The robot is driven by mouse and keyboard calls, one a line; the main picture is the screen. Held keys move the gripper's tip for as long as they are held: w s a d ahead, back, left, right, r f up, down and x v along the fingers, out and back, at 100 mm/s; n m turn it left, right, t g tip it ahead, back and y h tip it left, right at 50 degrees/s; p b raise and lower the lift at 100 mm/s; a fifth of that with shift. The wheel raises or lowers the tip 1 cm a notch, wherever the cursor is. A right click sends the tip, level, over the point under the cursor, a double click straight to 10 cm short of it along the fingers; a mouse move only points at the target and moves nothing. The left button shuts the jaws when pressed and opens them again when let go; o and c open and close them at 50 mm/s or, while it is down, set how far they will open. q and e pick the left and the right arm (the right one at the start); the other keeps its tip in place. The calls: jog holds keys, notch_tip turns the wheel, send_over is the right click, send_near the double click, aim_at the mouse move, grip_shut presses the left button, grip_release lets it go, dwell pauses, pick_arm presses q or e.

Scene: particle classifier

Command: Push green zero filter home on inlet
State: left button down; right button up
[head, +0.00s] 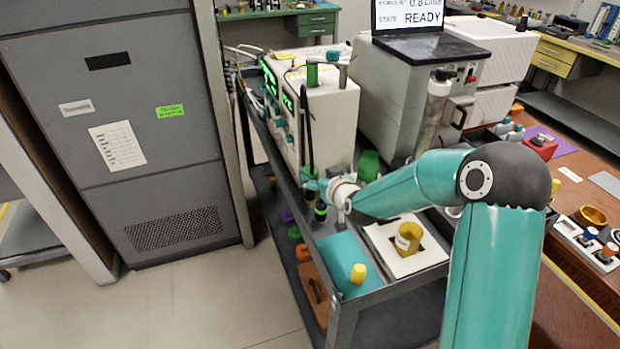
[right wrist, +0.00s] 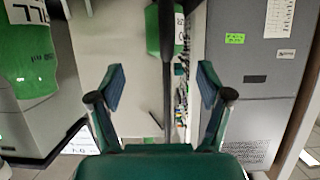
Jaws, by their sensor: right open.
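A green cylinder (head: 312,75) stands upright on top of the beige instrument (head: 325,120); I cannot tell from here how far it sits on the inlet. Another green piece (head: 308,172) shows low at the instrument's front, at the foot of a thin black tube (head: 304,125). The right wrist view, which looks upside down, shows a green piece (right wrist: 160,35) and the black tube (right wrist: 167,85) beyond my fingers. My right gripper (head: 316,186) is in front of the instrument. Its fingers (right wrist: 160,88) are open and apart, with nothing held. My left gripper is not in view.
A green container (head: 368,165) stands beside the instrument. On the cart's front are a teal mat (head: 335,250) with a yellow cylinder (head: 357,273) and a white tray (head: 384,243) with an amber cup (head: 408,238). A grey cabinet (head: 130,130) stands left, with open floor before it.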

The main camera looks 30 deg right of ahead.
aim_at(313, 174)
jog(key=shift+x, duration=1.1)
jog(key=shift+w+f+p, duration=0.25)
jog(key=shift+w+p, duration=0.2)
jog(key=p+x, duration=0.1)
jog(key=x, duration=0.3)
jog(key=shift+a+f, duration=0.2)
jog(key=c, duration=1.3)
